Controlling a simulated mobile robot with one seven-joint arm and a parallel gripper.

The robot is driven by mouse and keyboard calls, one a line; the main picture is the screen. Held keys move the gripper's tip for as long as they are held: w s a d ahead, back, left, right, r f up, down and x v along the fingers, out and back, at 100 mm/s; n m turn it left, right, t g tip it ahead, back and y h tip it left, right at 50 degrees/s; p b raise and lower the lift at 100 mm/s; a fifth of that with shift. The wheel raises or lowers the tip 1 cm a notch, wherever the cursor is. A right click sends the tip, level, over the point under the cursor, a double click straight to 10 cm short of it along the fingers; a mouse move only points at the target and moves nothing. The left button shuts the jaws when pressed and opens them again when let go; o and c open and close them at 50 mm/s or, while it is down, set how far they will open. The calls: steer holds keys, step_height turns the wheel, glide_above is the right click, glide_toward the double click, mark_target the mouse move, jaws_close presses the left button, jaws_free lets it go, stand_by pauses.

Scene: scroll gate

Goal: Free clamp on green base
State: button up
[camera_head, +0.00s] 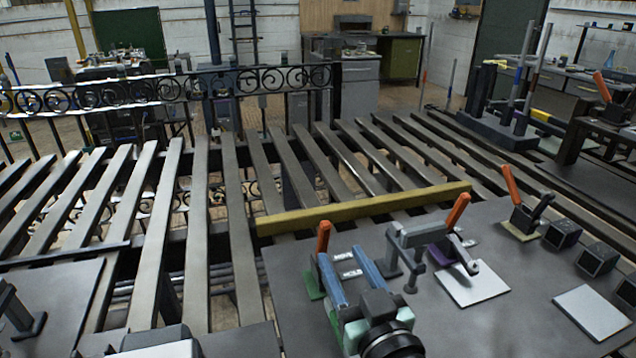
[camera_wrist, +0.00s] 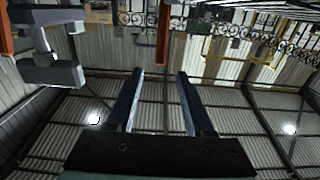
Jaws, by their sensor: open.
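The clamp on the green base (camera_head: 312,283) stands on the dark table, left of my gripper in the head view. Its orange handle (camera_head: 323,236) points up. My gripper (camera_head: 341,256) is open, with two blue fingers reaching away from the camera just right of this clamp. In the wrist view an orange handle (camera_wrist: 163,35) shows beyond and between the fingertips (camera_wrist: 160,72), with nothing held. I cannot tell which clamp that handle belongs to. The clamp's dark lower body is partly hidden by my gripper.
A clamp with a purple base (camera_head: 438,256) and a grey bracket (camera_head: 412,238) stand to the right. Another orange-handled clamp on a yellow-green base (camera_head: 519,229) stands farther right. A yellow bar (camera_head: 365,207) lies along the table's far edge. White plates (camera_head: 472,284) lie on the table.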

mark_target(323, 241)
steer(key=x, duration=1.2)
steer(key=shift+w+p, duration=0.25)
steer(key=shift+p, duration=0.15)
steer(key=shift+a, duration=0.15)
jaws_close()
stand_by(0.7)
